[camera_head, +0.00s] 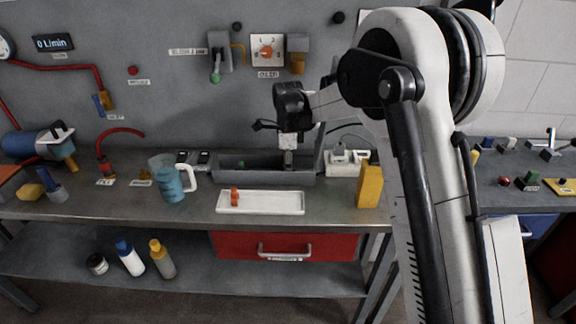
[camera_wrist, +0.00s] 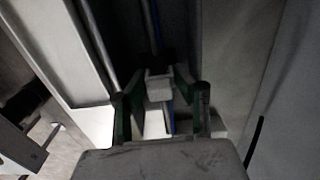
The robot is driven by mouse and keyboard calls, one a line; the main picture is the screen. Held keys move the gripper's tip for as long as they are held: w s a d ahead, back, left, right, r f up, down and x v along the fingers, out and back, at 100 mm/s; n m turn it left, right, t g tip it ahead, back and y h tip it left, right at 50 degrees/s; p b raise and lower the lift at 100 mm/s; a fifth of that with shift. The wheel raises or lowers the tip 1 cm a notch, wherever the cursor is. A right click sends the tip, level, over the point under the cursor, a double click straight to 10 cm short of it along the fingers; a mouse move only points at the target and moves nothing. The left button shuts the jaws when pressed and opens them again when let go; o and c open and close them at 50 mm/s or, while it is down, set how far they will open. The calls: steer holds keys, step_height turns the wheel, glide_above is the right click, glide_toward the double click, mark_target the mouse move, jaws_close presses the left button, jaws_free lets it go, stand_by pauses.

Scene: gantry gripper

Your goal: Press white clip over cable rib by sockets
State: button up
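My gripper (camera_head: 288,155) points down into the grey trough (camera_head: 235,174) at the back of the bench. In the wrist view, a small white clip (camera_wrist: 159,86) sits centred between the two fingertips of my gripper (camera_wrist: 161,92), which appear closed on its sides. Behind the clip, a thin blue line (camera_wrist: 153,22) and a grey rod (camera_wrist: 97,42) run lengthwise along the trough. I cannot tell which is the cable rib, or whether the clip touches it. The white sockets (camera_head: 343,163) stand just right of the trough. The clip is not clear in the head view.
A white tray (camera_head: 270,204) with a small orange piece lies in front of the trough. A blue jug (camera_head: 170,180) stands to its left, and a yellow block (camera_head: 370,187) to its right. The grey wall panel (camera_head: 180,60) rises behind. Bare bench shows around the tray.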

steer(key=o, duration=0.5)
steer(key=shift+c, duration=0.2)
step_height(320, 180, up, 12)
steer(key=shift+a, duration=0.15)
